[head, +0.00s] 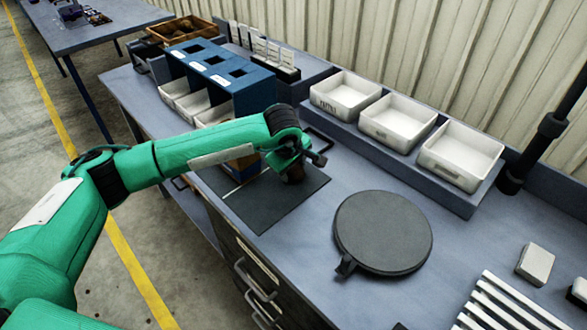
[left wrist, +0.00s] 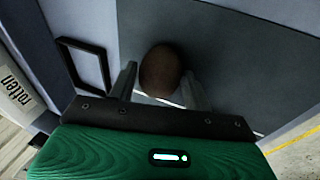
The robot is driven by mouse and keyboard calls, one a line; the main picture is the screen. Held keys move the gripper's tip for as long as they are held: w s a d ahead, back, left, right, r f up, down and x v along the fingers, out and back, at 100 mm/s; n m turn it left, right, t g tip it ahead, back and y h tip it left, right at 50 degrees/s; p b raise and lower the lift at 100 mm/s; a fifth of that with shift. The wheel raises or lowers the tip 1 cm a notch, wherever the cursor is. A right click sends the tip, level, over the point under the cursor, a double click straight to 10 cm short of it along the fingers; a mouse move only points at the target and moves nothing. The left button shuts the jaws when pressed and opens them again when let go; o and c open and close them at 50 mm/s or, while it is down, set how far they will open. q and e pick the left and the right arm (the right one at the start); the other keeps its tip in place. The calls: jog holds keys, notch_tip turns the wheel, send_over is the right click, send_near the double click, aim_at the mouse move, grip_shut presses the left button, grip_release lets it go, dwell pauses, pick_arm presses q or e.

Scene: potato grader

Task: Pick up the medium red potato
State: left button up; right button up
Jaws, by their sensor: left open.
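The potato (left wrist: 161,70) is a reddish-brown lump on the dark mat (left wrist: 230,50). In the left wrist view it sits between the two fingers of my left gripper (left wrist: 160,88), which is open with one finger on each side. I cannot tell whether either finger touches it. In the head view the potato (head: 294,173) shows just below my left gripper (head: 300,163), partly hidden by it, on the dark mat (head: 255,208). My right gripper is not in view.
Three white trays (head: 458,183) stand on a raised shelf at the back right. A round dark plate (head: 383,232) lies right of the mat. A blue box with openings (head: 250,92) stands behind my arm. A white slatted rack (head: 510,310) lies at the lower right.

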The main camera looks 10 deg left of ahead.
pick_arm(q)
jog(key=c, duration=0.6)
jog(key=shift+c, duration=0.2)
